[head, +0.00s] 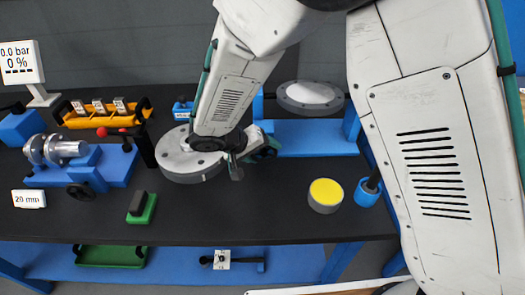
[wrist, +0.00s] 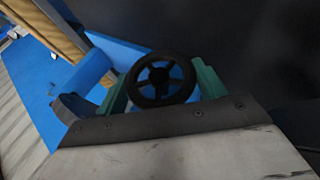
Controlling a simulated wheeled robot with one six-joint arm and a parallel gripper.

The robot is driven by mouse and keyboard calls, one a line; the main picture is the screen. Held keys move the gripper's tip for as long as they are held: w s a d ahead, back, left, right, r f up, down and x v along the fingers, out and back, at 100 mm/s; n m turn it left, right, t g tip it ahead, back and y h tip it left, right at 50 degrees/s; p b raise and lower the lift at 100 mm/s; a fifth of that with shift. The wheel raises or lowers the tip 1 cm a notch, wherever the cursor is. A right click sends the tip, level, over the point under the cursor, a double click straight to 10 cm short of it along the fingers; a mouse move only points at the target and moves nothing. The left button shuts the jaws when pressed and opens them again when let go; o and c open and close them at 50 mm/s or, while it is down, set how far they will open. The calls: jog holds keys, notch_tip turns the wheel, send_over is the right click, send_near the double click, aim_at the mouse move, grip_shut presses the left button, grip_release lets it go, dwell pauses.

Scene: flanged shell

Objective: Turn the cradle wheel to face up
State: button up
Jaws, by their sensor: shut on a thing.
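The cradle wheel (wrist: 141,92) is a black spoked handwheel in the wrist view. It sits between the two green fingers of my gripper (wrist: 160,84), which is shut on it. In the head view my gripper (head: 264,150) is at the left end of the blue cradle (head: 315,138), and the wheel is hidden there behind gripper and arm. A grey flanged shell part (head: 310,97) with a pale top shows at the back of the cradle. Which way its face is turned is hard to tell.
A grey flanged disc (head: 185,166) lies left of my gripper. A yellow-topped round part (head: 325,195) and a blue cup (head: 368,191) stand in front of the cradle. A blue fixture (head: 110,165) with a metal flanged piece is at left.

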jog(key=shift+h, duration=0.3)
jog(key=o, duration=1)
jog(key=shift+a, duration=0.1)
jog(key=v, duration=0.7)
jog(key=shift+s+a+r, duration=0.15)
jog(key=shift+a+r, duration=0.1)
